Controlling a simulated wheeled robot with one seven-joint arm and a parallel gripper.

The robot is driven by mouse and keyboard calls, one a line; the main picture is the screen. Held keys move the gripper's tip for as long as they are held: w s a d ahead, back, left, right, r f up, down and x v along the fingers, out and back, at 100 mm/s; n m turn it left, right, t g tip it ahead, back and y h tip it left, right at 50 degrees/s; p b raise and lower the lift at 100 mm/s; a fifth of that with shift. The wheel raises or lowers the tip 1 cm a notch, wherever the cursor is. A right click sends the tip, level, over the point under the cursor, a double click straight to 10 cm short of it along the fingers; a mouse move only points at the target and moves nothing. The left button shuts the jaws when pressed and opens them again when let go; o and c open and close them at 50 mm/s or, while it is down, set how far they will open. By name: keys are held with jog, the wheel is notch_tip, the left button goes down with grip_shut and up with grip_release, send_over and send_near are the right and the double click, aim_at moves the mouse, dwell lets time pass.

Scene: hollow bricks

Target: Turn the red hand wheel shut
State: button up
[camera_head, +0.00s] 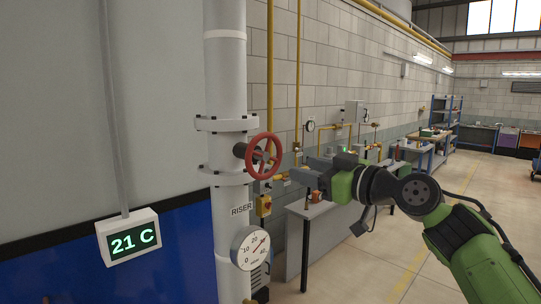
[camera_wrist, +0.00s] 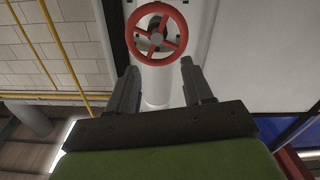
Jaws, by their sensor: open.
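The red hand wheel (camera_head: 264,156) is mounted on a short dark stem at the front of a white vertical riser pipe (camera_head: 226,78), between two bolted flanges. It also shows in the wrist view (camera_wrist: 157,34), face on, at the top middle, with its spokes and hub clear. My gripper (camera_head: 301,171) is just right of the wheel in the head view, apart from it. In the wrist view its two dark fingers (camera_wrist: 160,80) stand apart with nothing between them. The wheel lies beyond the fingertips. The gap's depth is hard to judge.
A display reading 21 C (camera_head: 128,236) is at left. A grey workbench (camera_head: 302,212) stands behind my gripper. Open floor (camera_head: 400,262) lies to the right.

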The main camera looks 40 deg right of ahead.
aim_at(267, 158)
jog(key=w+p, duration=0.3)
jog(key=w, duration=0.8)
jog(key=shift+w+r, duration=0.1)
jog(key=shift+w, duration=0.05)
jog(key=shift+w+d, duration=0.15)
jog(key=shift+w, duration=0.05)
jog(key=shift+s, duration=0.1)
jog(key=shift+c, duration=0.3)
grip_shut()
